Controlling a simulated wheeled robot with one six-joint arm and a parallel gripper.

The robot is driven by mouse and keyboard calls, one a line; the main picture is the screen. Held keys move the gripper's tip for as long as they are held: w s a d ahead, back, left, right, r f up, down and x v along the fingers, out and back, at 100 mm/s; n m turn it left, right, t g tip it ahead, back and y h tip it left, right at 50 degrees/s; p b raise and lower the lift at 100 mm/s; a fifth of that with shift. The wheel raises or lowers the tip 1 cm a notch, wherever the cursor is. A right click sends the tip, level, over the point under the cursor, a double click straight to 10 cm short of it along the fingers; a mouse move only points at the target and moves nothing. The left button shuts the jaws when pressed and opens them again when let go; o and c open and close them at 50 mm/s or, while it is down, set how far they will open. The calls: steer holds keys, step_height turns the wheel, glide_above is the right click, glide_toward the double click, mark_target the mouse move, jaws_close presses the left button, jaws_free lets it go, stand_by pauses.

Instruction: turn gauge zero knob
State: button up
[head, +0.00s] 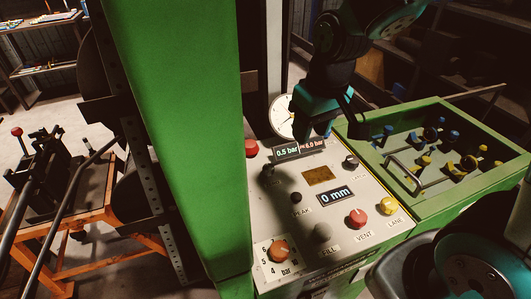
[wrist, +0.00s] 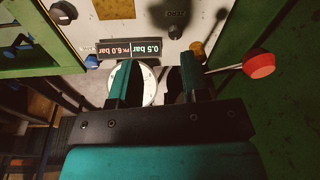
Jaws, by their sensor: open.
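The control panel (head: 337,239) slopes below my gripper (head: 328,130). A dark knob (head: 268,171) with a small label stands left of the bar display (head: 300,149); it also shows in the wrist view (wrist: 174,30). The label seems to read ZERO, but is too blurred to be sure. The round white gauge (head: 281,116) stands at the panel's back, partly hidden behind my fingers in the wrist view (wrist: 147,88). My gripper is open and empty (wrist: 157,62), its fingers above the panel's back edge, apart from the dark knob.
A red knob (wrist: 258,65) on a shaft stands beside my right finger in the wrist view. A green post (head: 180,130) rises at the panel's left. A green tray of fittings (head: 440,200) lies right. Red and yellow knobs stand along the front.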

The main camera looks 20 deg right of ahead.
steer(key=w, duration=0.5)
steer(key=n+g, duration=0.2)
glide_toward(268, 166)
steer(key=shift+h, duration=0.4)
steer(key=f+p, duration=0.1)
steer(key=f, duration=0.2)
steer(key=f+p, duration=0.1)
steer(key=f, duration=0.2)
steer(key=f+p, duration=0.1)
steer(key=f, duration=0.2)
steer(key=shift+s+a+f+p, duration=0.15)
steer(key=shift+a+f+p, duration=0.15)
steer(key=shift+f+p, duration=0.1)
steer(key=c, duration=0.6)
